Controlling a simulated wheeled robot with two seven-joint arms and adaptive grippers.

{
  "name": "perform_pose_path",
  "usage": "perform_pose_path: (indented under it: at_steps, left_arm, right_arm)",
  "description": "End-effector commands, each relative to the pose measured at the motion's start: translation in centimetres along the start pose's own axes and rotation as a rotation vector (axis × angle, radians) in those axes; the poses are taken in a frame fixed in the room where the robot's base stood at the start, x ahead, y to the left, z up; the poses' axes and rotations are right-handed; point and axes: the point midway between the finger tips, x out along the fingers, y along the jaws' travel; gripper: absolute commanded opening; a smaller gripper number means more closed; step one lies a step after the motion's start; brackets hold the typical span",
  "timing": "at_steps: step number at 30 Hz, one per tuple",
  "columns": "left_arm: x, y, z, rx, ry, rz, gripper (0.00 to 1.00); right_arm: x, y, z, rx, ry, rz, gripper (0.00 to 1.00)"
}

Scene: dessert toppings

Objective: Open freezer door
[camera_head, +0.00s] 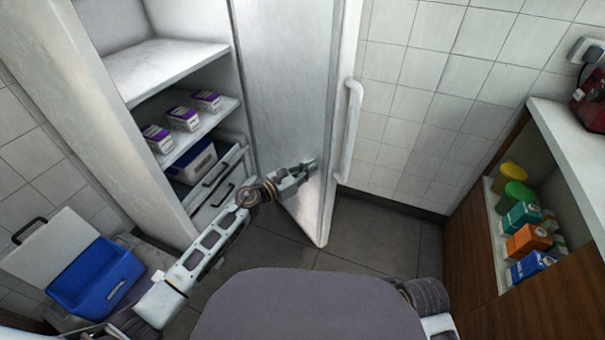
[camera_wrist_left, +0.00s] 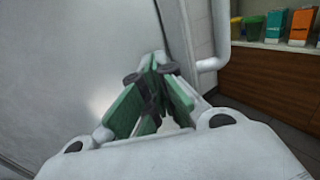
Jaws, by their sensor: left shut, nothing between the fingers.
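The freezer door (camera_head: 290,90) stands swung open, its inner face towards me. Its long white handle (camera_head: 350,130) is on the outer side, at the right; part of it also shows in the left wrist view (camera_wrist_left: 216,62). The freezer interior shows shelves (camera_head: 165,65) at the left. My left gripper (camera_head: 310,166) is at the inner face of the door near its free edge, shut and empty. In the left wrist view its fingertips (camera_wrist_left: 152,65) are together close to the door panel (camera_wrist_left: 85,60); I cannot tell whether they touch it. My right gripper is not in view.
Purple-and-white boxes (camera_head: 183,118) sit on a freezer shelf, with drawers (camera_head: 218,190) below. A blue cooler box (camera_head: 95,280) with an open lid stands at lower left. A counter (camera_head: 580,150) with several containers below is at right. Floor (camera_head: 375,240) right of the door is clear.

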Motion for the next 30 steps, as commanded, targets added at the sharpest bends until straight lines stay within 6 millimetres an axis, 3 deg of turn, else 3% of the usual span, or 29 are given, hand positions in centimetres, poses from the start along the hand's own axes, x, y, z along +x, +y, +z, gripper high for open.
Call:
perform_pose_path:
  at_steps: [9,30]
  left_arm:
    - [2.2,0.0,0.0,-0.001,0.0,0.0,0.0]
    - [3.1,0.0,0.1,-0.001,-0.001,0.012,0.0]
  right_arm:
    - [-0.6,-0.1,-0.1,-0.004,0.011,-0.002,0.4]
    - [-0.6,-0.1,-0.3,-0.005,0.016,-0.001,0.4]
